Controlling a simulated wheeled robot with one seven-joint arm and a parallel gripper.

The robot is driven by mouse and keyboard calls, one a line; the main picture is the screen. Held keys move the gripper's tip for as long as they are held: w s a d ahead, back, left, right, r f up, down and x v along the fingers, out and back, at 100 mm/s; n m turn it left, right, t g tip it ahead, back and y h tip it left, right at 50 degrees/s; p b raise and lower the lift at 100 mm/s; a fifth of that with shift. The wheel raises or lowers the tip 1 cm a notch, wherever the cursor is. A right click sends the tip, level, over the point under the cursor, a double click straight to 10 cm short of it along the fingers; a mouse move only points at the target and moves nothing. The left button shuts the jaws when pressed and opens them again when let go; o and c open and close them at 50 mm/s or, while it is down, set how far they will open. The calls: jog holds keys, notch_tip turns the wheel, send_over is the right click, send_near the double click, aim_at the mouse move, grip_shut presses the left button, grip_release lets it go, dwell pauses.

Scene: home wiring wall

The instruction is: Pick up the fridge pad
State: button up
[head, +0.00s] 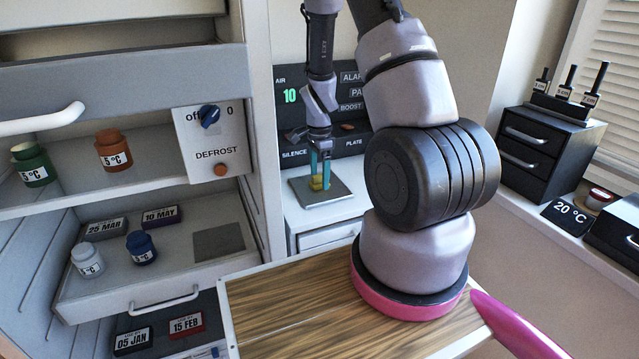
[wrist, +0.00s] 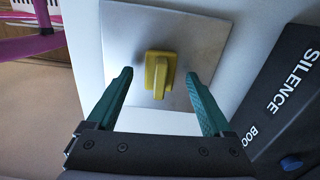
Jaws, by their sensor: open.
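A small yellow block with a raised grip (wrist: 158,75), which I take to be the fridge pad, sits on a square metal plate (wrist: 205,30) in the wrist view. In the head view the yellow block (head: 317,184) is partly hidden behind my fingers, and the plate (head: 338,195) lies on a white counter. My gripper (head: 321,162) points down over the plate. In the wrist view its teal fingers (wrist: 160,76) are open, one on each side of the yellow block, with gaps on both sides. Nothing is held.
A dark alarm panel (head: 350,95) stands behind the plate, close to my gripper. To the left is an open fridge with jars, date blocks and a bare grey square (head: 219,242) on a shelf. A wooden board (head: 290,300) lies in front.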

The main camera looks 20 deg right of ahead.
aim_at(320, 175)
jog(key=shift+f, duration=0.25)
grip_shut()
jog(key=shift+r, duration=0.1)
notch_tip(320, 175, up, 10)
jog(key=shift+f, duration=0.1)
dwell(0.4)
